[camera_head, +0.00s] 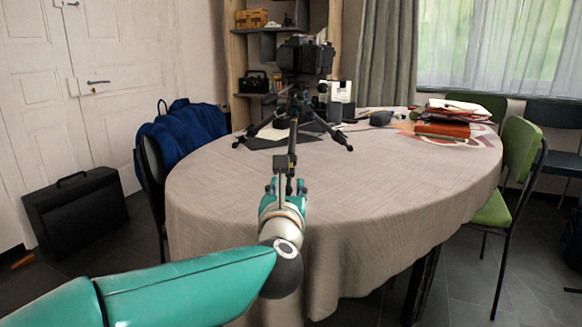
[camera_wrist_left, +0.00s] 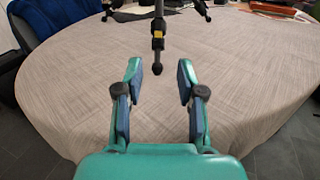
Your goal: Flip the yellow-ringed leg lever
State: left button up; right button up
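A black tripod (camera_head: 293,108) with a camera (camera_head: 304,57) on top stands on the cloth-covered table (camera_head: 400,185). One tripod leg (camera_head: 292,145) points toward me. In the left wrist view this leg (camera_wrist_left: 158,22) comes down from the top centre, with a yellow ring (camera_wrist_left: 157,34) just above its dark foot (camera_wrist_left: 157,69). I cannot make out the lever clearly near the ring. My left gripper (camera_wrist_left: 158,75) is open and empty. Its two fingers are spread on either side of the leg's line, and the foot shows between their tips. The left gripper (camera_head: 286,186) partly overlaps the leg's lower end in the head view. My right gripper is not in view.
Books and papers (camera_head: 445,122) lie at the table's right, with small dark items (camera_head: 381,118) near the back. A chair with a blue jacket (camera_head: 187,130) stands left, green chairs (camera_head: 517,150) right. A black case (camera_head: 77,212) is on the floor. The table's front is clear.

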aim_at(292, 161)
pick_arm(q)
jog(key=w, duration=0.4)
jog(key=w+p, duration=0.1)
jog(key=w, duration=0.7)
jog(key=shift+w+a+p, duration=0.1)
jog(key=shift+a+p, duration=0.2)
jog(key=shift+p, duration=0.1)
jog(key=shift+w, duration=0.75)
jog(key=shift+f, duration=0.1)
grip_shut()
jog(key=shift+d, duration=0.25)
jog(key=shift+a, duration=0.25)
